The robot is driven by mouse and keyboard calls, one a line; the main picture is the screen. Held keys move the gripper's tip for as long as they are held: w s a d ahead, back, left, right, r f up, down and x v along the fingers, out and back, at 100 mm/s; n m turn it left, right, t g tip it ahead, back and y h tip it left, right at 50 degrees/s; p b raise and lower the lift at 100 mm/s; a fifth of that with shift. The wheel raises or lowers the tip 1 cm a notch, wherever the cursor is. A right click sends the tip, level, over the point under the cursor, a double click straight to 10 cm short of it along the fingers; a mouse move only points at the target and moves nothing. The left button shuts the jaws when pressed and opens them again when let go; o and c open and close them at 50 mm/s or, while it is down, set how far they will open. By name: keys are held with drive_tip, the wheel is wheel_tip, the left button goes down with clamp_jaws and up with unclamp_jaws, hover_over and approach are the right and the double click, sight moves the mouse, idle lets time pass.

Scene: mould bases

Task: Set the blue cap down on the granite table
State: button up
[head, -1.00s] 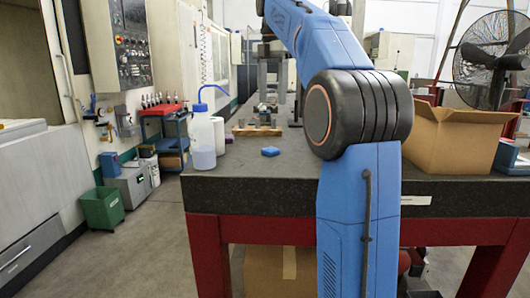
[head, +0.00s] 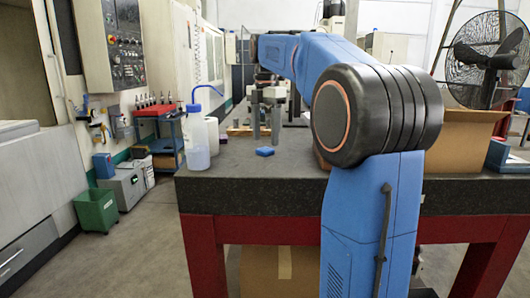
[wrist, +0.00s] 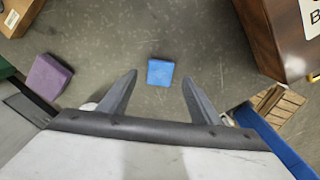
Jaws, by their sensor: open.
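The blue cap (head: 265,151) is a small faceted blue piece lying on the granite table (head: 225,185), right of the wash bottle. In the wrist view, a blue block-like piece (wrist: 160,71), which looks like the same cap, lies on a grey surface, in line with the gap between the fingers. My gripper (head: 266,138) points down just above or behind the cap in the head view. Its two fingers are apart, with nothing held between them. Whether the fingertips are level with the cap cannot be told. The gripper also shows in the wrist view (wrist: 160,78).
A white wash bottle (head: 197,140) stands left of the cap, near the table's left edge. A cardboard box (head: 465,140) is at the right. The wrist view shows a purple block (wrist: 48,76), a brown box (wrist: 280,35) and a wooden slatted piece (wrist: 277,103). The table front is clear.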

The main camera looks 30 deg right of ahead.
sight(265, 149)
drive_tip(key=shift+a+f, duration=0.1)
drive_tip(key=shift+f, duration=1.7)
drive_tip(key=c, duration=1.2)
